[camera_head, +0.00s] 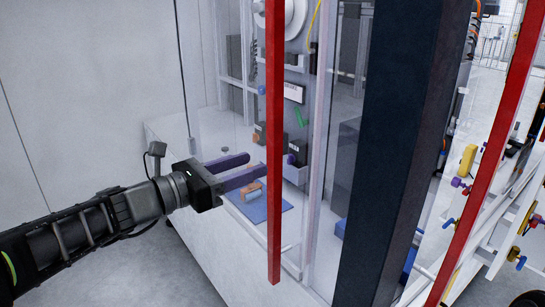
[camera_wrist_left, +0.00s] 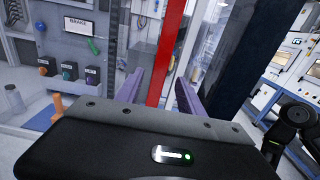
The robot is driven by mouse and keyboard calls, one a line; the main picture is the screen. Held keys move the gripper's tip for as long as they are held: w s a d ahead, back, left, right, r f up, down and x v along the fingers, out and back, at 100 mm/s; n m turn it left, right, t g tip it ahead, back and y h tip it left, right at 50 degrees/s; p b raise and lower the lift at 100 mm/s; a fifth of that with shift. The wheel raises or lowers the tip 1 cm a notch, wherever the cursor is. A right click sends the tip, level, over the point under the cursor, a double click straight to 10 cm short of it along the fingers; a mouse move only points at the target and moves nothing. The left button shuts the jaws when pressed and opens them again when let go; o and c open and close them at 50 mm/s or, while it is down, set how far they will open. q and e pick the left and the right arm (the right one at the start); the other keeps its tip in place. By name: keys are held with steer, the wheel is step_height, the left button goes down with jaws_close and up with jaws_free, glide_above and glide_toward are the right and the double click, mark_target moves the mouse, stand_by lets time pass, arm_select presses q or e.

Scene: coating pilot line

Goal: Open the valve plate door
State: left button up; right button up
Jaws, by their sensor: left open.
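A clear door panel (camera_head: 225,125) with a long upright red bar (camera_head: 275,140) stands in front of the cabinet's inside. I take this panel to be the valve plate door. My left gripper (camera_head: 257,163) comes in from the left with its two purple fingers apart, tips close to the bar's left side. In the left wrist view the red bar (camera_wrist_left: 165,55) shows between the open fingers (camera_wrist_left: 160,92). I cannot tell whether the bar is truly between the tips or beyond them. Nothing is held.
A dark upright post (camera_head: 405,140) stands right of the door, with a second red bar (camera_head: 490,150) further right. Behind the clear panel are a blue mat (camera_head: 262,203) and small dark boxes with coloured knobs. Grey floor lies open at lower left.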

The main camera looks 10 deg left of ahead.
mark_target(269, 158)
arm_select(q)
steer(key=x, duration=0.6)
steer(key=shift+w+d+p, duration=0.2)
steer(key=shift+w+p, duration=0.1)
steer(key=shift+p, duration=0.1)
steer(key=shift+c, duration=0.5)
jaws_close()
stand_by(0.5)
